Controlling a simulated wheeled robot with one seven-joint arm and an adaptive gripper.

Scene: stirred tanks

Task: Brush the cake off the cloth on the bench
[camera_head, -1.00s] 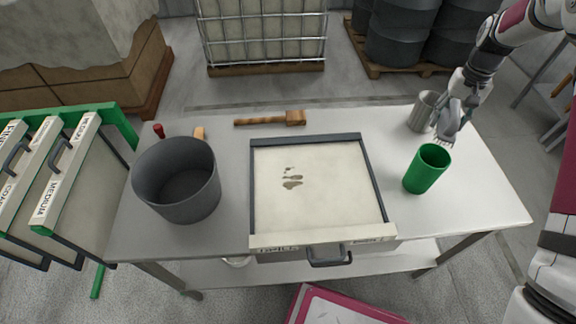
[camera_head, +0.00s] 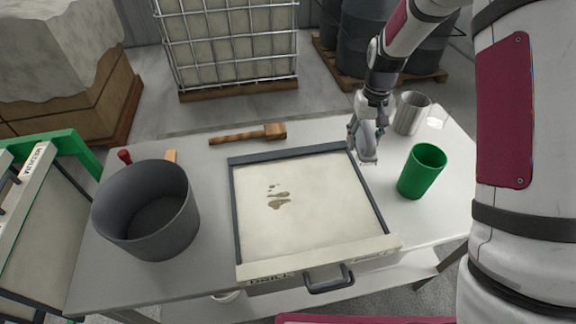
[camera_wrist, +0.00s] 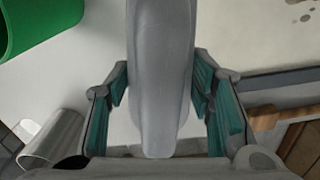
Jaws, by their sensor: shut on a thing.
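The pale cloth (camera_head: 320,225) lies in a dark-edged frame on the bench (camera_head: 215,265). A few brown cake patches (camera_head: 278,201) sit left of its middle. Some cake also shows at the top right of the wrist view (camera_wrist: 303,16). My gripper (camera_head: 368,118) is shut on a smooth grey tool, seemingly a brush (camera_head: 367,146), which fills the middle of the wrist view (camera_wrist: 162,75). The tool hangs near the cloth frame's back right corner. Its working end is small in the head view and out of the wrist view.
A green cup (camera_head: 422,172) stands right of the frame, near my gripper. A metal cup (camera_head: 410,112) stands behind it. A wooden mallet-like tool (camera_head: 250,135) lies behind the frame. A large grey pot (camera_head: 150,215) stands at the left.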

